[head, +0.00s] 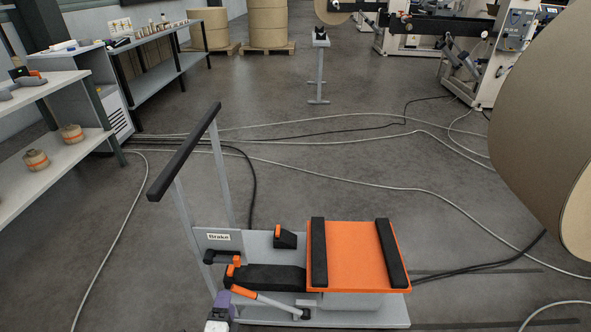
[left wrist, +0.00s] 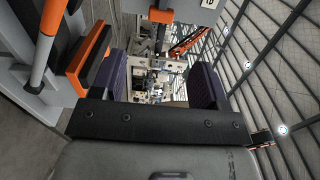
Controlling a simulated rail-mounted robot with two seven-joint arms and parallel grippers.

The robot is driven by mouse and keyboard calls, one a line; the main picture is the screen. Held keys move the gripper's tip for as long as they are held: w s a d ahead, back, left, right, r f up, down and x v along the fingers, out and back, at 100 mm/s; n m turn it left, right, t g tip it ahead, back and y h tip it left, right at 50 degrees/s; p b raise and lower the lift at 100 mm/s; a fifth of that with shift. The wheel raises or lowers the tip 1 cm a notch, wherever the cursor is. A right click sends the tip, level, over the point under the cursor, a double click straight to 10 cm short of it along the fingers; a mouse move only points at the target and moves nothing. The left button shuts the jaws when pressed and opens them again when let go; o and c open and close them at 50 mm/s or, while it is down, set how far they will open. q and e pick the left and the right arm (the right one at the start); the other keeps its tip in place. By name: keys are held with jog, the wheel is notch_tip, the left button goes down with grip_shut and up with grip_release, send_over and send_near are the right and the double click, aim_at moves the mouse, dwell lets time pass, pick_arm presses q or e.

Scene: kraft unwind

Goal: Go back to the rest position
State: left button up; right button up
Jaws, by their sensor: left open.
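My left gripper (head: 221,310) shows at the bottom edge of the head view, just left of the orange-tipped lever (head: 262,302) on the grey trolley (head: 372,308). In the left wrist view its two dark purple fingers stand apart, and the gap between them (left wrist: 160,80) is empty. The lever also shows in that view, at the upper left (left wrist: 44,45), outside the fingers. I cannot tell whether the gripper touches the trolley. My right gripper is in neither view.
The trolley has a tall black handrail (head: 185,150), a "Brake" label (head: 219,237) and an orange platform (head: 345,255) with black pads. A large brown roll (head: 540,125) stands at the right. Shelves (head: 55,165) stand at the left. Cables (head: 390,185) cross the otherwise open floor.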

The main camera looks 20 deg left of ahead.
pick_arm(q)
jog(key=s+a+f+n+g+y, duration=0.3)
jog(key=a+f+n+g, duration=0.15)
jog(key=n, duration=0.45)
jog(key=s+d+r+n+g+h+p, duration=0.2)
jog(key=s+d+r+g+h+p, duration=0.3)
jog(key=s+r+p, duration=0.65)
jog(key=s+d+r+n+g+h+p, duration=0.2)
jog(key=s+d+r+g+h+p, duration=0.15)
jog(key=s+d+r+p, duration=0.75)
jog(key=s+a+r+p, duration=0.1)
jog(key=r+p, duration=1.6)
jog(key=r, duration=0.2)
jog(key=s+a+r+p, duration=0.1)
jog(key=a+r+p, duration=0.1)
jog(key=r+p, duration=1.6)
notch_tip(320, 180, up, 2)
jog(key=shift+s+g+y+p, duration=0.25)
jog(key=shift+g+y+p, duration=0.05)
jog(key=shift+g+y, duration=0.15)
